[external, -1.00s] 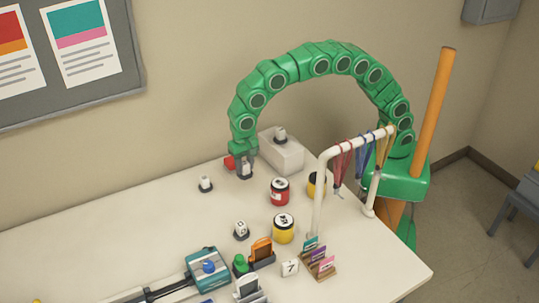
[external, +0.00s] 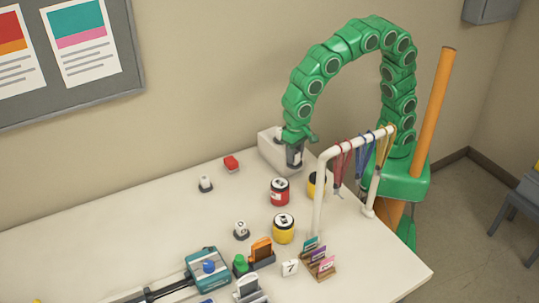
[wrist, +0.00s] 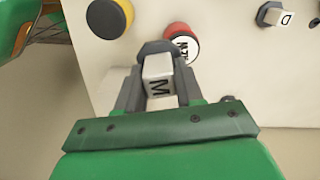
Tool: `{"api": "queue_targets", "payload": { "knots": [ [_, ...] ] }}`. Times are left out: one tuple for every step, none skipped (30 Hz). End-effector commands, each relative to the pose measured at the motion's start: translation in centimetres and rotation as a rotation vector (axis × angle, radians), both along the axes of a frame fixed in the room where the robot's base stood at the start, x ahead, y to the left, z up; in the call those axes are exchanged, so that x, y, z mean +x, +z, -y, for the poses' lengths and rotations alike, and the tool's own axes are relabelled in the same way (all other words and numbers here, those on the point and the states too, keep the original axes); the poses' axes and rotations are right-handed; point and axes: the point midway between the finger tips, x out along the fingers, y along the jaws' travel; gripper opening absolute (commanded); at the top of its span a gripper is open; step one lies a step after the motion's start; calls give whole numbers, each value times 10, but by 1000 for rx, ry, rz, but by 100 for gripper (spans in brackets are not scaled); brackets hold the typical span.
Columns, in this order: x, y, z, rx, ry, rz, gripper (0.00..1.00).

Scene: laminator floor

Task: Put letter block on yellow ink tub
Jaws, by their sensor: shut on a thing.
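My gripper (wrist: 160,88) is shut on a white letter block (wrist: 158,75) marked M, with a dark base at its far end. In the external view my gripper (external: 294,158) is in front of the pale box at the back of the table, and the held block is hard to make out. A yellow ink tub with a dark lid (external: 313,186) stands behind the rack post, partly hidden; it shows at the top left of the wrist view (wrist: 110,17). Another yellow ink tub (external: 283,230), with a white-labelled top, stands nearer the front. My gripper is apart from both tubs.
A red tub (external: 280,192) stands close to my gripper, left of the rack (external: 317,205) with hanging lanyards. Small blocks on dark bases (external: 205,184) (external: 241,230) and a red piece (external: 231,163) stand to the left. The pale box (external: 268,150) stands behind.

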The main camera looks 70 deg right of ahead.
Motion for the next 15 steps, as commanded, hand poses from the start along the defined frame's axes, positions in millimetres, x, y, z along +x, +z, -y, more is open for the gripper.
{"api": "queue_targets", "payload": {
  "knots": [
    [-10,1,6,-1,11,0,0],
    [-15,1,9,-1,17,-2,0],
    [-21,1,12,-1,26,-2,0],
    [-26,2,15,1,32,0,0],
    [-31,3,17,3,38,1,0],
    [-37,3,21,3,45,2,0],
    [-42,3,24,2,51,1,0],
    [-46,2,28,1,57,-1,0],
    [-52,2,32,0,64,-2,0],
    [-56,2,34,1,69,-2,0],
    [-60,2,36,2,74,-1,0],
    [-64,3,39,3,80,-1,0],
    [-68,3,41,3,83,-1,0],
    [-70,2,44,3,87,-1,0],
    [-74,2,46,2,91,-2,0]
  ]
}}
